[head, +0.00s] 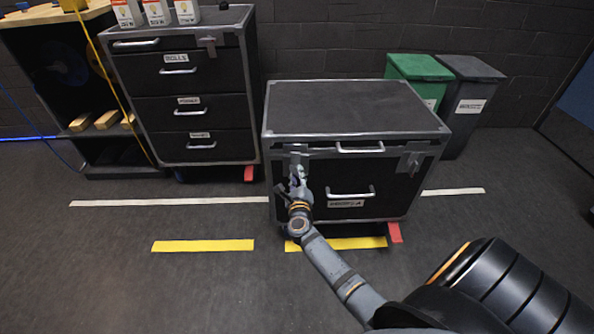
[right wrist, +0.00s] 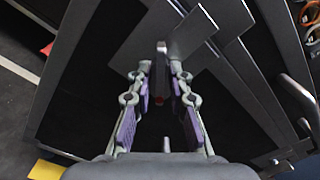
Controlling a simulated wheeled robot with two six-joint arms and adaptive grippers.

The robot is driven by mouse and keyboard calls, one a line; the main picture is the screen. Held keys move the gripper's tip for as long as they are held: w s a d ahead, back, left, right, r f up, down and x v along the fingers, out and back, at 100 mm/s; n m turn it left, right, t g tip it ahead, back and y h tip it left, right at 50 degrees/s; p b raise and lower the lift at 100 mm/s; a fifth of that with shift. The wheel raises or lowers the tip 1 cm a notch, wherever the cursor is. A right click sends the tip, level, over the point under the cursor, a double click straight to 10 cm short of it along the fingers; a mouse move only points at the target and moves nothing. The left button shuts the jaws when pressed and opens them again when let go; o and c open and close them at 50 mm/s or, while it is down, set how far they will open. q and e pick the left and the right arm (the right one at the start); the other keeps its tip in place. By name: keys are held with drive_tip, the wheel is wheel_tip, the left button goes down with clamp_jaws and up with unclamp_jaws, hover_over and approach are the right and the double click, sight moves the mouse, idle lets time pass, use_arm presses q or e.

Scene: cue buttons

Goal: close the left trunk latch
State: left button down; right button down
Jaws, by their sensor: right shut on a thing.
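The black trunk (head: 355,108) with grey metal edges stands in the middle of the head view. Its left latch (head: 296,150) is on the upper left of the front face, partly hidden by my right gripper (head: 298,182). In the right wrist view the two fingers of my right gripper (right wrist: 160,92) are on either side of a narrow dark latch lever (right wrist: 160,72) with a red end, shut on it. Grey latch plates (right wrist: 190,35) lie just beyond the fingertips. The right latch (head: 411,161) is free. My left gripper is not in view.
A drawer cabinet (head: 185,95) stands to the left of the trunk. A green bin (head: 420,70) and a dark grey bin (head: 474,75) stand behind it to the right. The trunk has a lid handle (head: 360,148) and a front handle (head: 350,193). The floor in front is clear.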

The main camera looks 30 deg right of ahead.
use_arm(q)
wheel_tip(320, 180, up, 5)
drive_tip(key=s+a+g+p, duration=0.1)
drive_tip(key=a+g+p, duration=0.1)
drive_tip(key=p, duration=0.2)
use_arm(e)
drive_tip(key=n, duration=0.4)
drive_tip(key=shift+r+n, duration=0.3)
drive_tip(key=n+p, duration=0.2)
drive_tip(key=n, duration=0.2)
drive_tip(key=shift+n, duration=0.3)
use_arm(q)
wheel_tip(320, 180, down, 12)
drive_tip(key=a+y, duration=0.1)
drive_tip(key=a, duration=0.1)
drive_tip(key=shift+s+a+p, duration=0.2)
drive_tip(key=shift+p, duration=0.25)
use_arm(e)
drive_tip(key=shift+f+n, duration=0.1)
drive_tip(key=shift+n, duration=0.2)
drive_tip(key=c, duration=1.5)
unclamp_jaws()
drive_tip(key=shift+s, duration=0.1)
